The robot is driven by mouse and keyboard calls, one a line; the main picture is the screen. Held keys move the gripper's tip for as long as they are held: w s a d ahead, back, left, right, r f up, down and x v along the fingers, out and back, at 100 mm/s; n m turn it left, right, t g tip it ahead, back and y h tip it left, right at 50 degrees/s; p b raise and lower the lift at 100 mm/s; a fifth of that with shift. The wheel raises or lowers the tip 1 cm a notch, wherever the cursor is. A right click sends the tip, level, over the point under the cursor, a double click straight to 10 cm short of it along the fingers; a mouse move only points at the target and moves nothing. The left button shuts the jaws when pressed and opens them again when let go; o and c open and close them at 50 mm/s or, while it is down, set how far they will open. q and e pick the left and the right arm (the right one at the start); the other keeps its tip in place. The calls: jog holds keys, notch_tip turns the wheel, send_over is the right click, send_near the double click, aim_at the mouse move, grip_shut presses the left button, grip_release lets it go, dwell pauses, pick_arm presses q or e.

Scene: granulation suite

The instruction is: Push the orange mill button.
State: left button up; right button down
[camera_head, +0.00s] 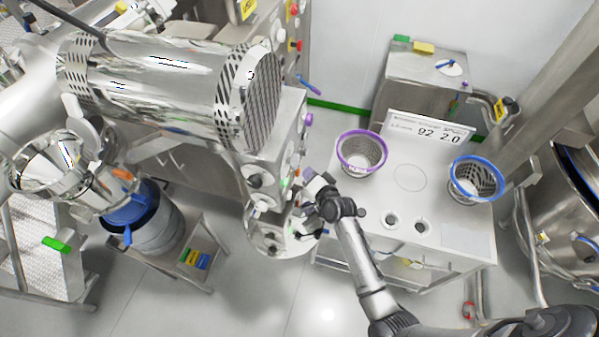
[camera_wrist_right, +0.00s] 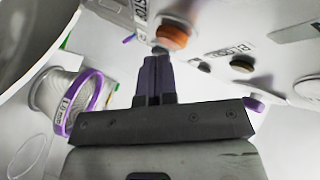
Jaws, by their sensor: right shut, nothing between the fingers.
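The orange mill button (camera_wrist_right: 174,33) shows in the right wrist view as a round orange cap on a pale panel, just past my fingertips and slightly to their right. My right gripper (camera_wrist_right: 157,54) is shut and empty, its dark fingers together and pointing at the panel near the button. I cannot tell whether the tips touch it. In the head view my right gripper (camera_head: 309,176) is at the right side of the steel mill housing (camera_head: 289,133). My left gripper is not in view.
In the right wrist view, a dark button (camera_wrist_right: 242,64) and a purple knob (camera_wrist_right: 254,104) lie to the right. A white table (camera_head: 460,215) holds a purple-rimmed basket (camera_head: 362,160) and a blue-rimmed basket (camera_head: 478,184). A large perforated steel cylinder (camera_head: 160,85) is at upper left.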

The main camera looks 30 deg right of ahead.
jog(key=shift+w+a, duration=0.3)
dwell(0.6)
jog(key=shift+s+d, duration=0.1)
jog(key=shift+s+d+p, duration=0.35)
jog(key=shift+s+d, duration=0.1)
jog(key=shift+s, duration=0.1)
dwell(0.4)
jog(key=shift+s+d+p, duration=0.45)
jog(key=shift+s+d, duration=1.2)
jog(key=shift+s, duration=0.3)
